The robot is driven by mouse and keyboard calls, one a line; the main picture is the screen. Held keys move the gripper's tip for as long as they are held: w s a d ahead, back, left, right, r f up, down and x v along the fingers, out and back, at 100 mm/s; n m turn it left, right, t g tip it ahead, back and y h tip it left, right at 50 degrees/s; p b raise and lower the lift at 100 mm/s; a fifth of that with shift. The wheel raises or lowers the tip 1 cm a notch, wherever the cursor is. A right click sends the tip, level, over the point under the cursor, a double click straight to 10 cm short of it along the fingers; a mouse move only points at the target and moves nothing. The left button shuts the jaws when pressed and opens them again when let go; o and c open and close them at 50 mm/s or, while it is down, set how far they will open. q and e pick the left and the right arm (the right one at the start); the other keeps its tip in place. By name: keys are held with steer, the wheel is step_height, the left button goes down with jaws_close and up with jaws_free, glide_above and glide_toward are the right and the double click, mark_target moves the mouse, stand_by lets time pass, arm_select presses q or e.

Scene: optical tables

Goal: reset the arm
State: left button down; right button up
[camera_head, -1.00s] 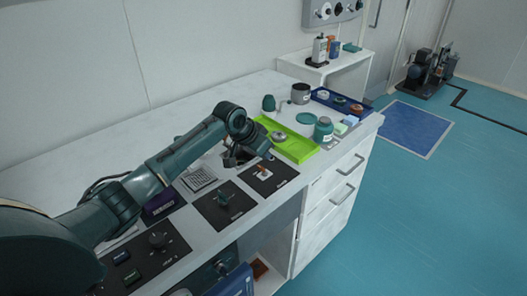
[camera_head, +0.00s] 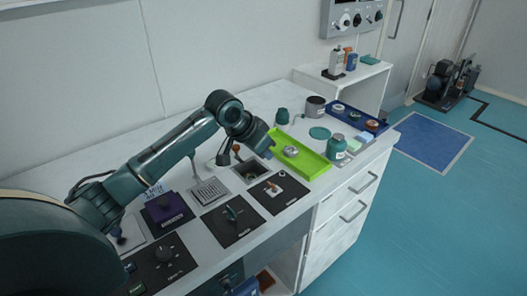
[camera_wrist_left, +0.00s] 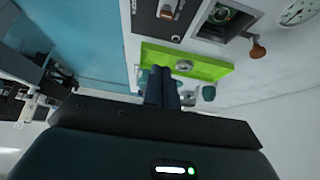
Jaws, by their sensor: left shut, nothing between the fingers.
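My left arm reaches in from the left over the white bench. Its dark teal left gripper (camera_head: 264,147) hangs above the bench, near the left end of the lime green tray (camera_head: 314,165). In the left wrist view the gripper's two fingers (camera_wrist_left: 161,86) are together with nothing between them. They point toward the green tray (camera_wrist_left: 213,70), which appears beyond them. My right gripper is in neither view.
Black panels with a knob (camera_head: 165,253), a teal handle (camera_head: 231,214) and a lever (camera_head: 273,187) line the bench front. A teal jar (camera_head: 337,148) and blue tray (camera_head: 342,111) stand farther right.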

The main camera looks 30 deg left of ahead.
arm_select(q)
steer(key=shift+s+a+r, duration=0.1)
steer(key=shift+s+r, duration=0.2)
steer(key=shift+s, duration=0.05)
